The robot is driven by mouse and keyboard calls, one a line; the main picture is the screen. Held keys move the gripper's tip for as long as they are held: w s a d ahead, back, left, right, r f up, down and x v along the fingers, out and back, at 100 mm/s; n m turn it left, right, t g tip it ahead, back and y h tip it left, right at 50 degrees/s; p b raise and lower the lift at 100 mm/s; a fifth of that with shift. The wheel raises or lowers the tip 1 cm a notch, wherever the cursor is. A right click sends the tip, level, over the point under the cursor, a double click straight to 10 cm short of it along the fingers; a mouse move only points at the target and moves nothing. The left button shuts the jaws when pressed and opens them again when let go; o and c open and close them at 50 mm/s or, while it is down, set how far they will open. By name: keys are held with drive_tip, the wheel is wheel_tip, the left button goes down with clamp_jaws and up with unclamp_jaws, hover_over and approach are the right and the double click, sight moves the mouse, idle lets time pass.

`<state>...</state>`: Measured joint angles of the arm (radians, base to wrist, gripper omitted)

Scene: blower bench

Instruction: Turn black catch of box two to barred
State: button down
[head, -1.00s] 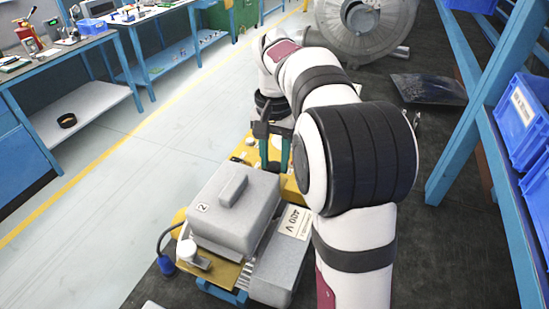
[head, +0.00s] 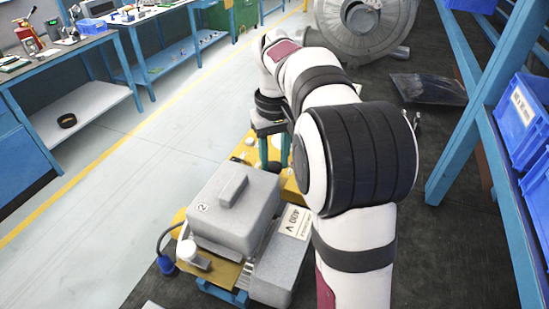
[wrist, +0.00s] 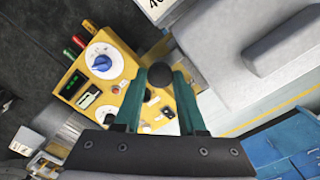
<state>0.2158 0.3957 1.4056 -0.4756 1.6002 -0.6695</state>
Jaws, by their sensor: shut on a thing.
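Box two (head: 232,205) is a grey box with a raised lid block and a "2" mark, in the head view. It also fills the upper right of the wrist view (wrist: 245,45). The black catch (wrist: 159,76) shows as a dark round knob beside the box in the wrist view. My gripper (wrist: 158,78) has its two teal fingers on either side of this knob, shut on it. In the head view, my gripper (head: 274,152) points down behind the box. The catch is hidden there, and I cannot tell which position it is in.
A yellow panel (wrist: 82,92) with a blue pointer on a white dial (wrist: 103,61) and red and green parts lies beside the fingers. A white-capped post (head: 193,252) and a blue cable plug (head: 167,266) stand at the box's near left. Blue bins (head: 520,120) are at right.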

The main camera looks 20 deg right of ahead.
sight(275, 165)
idle(0.4)
drive_tip(key=shift+c, duration=2.4)
unclamp_jaws()
drive_tip(key=shift+r, duration=0.1)
wheel_tip(275, 165, up, 16)
